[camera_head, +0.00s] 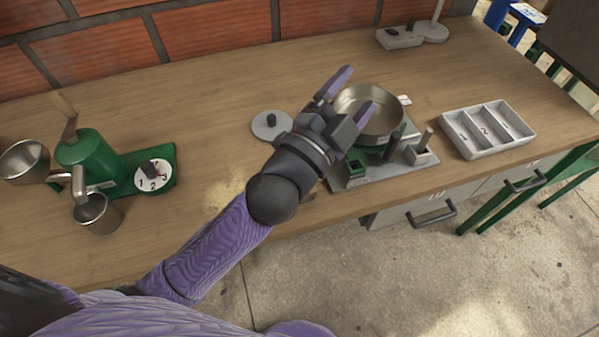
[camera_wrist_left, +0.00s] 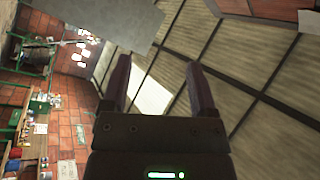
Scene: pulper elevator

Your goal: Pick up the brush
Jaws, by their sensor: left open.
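I cannot make out a brush for certain. A wooden-handled piece (camera_head: 65,112) stands upright at the green machine on the left of the bench; I cannot tell whether it is a brush or the machine's handle. My left gripper (camera_head: 358,82) is open, with its two purple fingers apart and nothing between them. It is over the bench in front of the round metal pan (camera_head: 368,108) and hides part of it. In the left wrist view the open fingers (camera_wrist_left: 158,62) point toward the roof panels. My right gripper is not in view.
The wooden bench (camera_head: 215,75) holds a green machine (camera_head: 90,155) with metal cups, a grey lidded disc (camera_head: 271,125), a grey three-compartment tray (camera_head: 490,130) and a small grey device (camera_head: 400,38). Drawers (camera_head: 430,203) sit below the front edge. The back middle is clear.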

